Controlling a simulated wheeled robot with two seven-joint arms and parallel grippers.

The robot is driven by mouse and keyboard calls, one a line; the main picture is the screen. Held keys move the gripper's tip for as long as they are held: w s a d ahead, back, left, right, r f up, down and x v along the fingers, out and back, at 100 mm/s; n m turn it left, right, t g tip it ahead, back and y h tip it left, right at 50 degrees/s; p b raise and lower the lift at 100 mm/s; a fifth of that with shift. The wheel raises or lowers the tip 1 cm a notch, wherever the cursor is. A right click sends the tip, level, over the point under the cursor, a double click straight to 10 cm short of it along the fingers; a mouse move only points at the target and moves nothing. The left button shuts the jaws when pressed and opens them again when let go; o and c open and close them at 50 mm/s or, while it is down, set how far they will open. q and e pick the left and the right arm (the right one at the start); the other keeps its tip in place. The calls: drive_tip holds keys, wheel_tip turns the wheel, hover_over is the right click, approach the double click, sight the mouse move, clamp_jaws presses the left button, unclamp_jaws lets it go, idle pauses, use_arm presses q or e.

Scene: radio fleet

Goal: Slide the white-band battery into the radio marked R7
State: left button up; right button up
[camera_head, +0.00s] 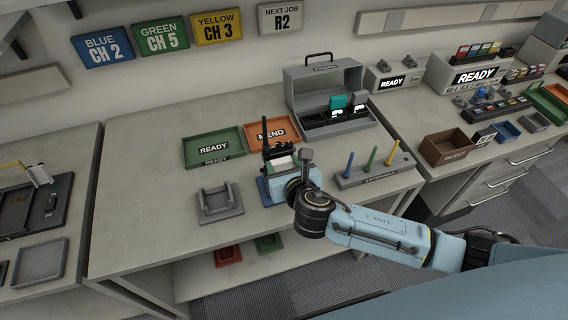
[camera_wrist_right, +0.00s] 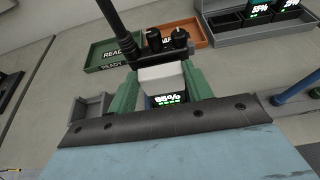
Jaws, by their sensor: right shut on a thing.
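My right gripper (camera_head: 284,174) is shut on the white-band battery (camera_wrist_right: 163,77), which has a pale end and a lit screen reading about 96%. Green parts flank the battery in the right wrist view. The battery is right at a radio (camera_head: 266,151) with a dark antenna and two black knobs; the radio's knobs (camera_wrist_right: 155,41) show just beyond the battery. I cannot tell how far the battery is inside the radio. The R7 mark is not readable. The radio stands in a blue holder (camera_head: 264,192), partly hidden by my gripper. My left gripper is out of view.
A grey cradle (camera_head: 219,203) stands empty to the left. A green READY tray (camera_head: 213,160) and an orange MEND tray (camera_head: 290,128) lie behind. A grey case (camera_head: 293,82) holds other batteries. A rack of colored pegs (camera_head: 346,182) stands close on the right.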

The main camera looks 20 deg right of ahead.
drive_tip(key=shift+f+b, duration=0.55)
drive_tip(key=shift+f, duration=0.45)
drive_tip(key=o, duration=1.4)
drive_tip(key=shift+o, duration=0.2)
drive_tip(key=shift+s, duration=0.1)
drive_tip(key=p+v, duration=0.1)
drive_tip(key=v, duration=1.2)
drive_tip(key=shift+p, duration=0.35)
drive_tip(key=shift+s, duration=0.1)
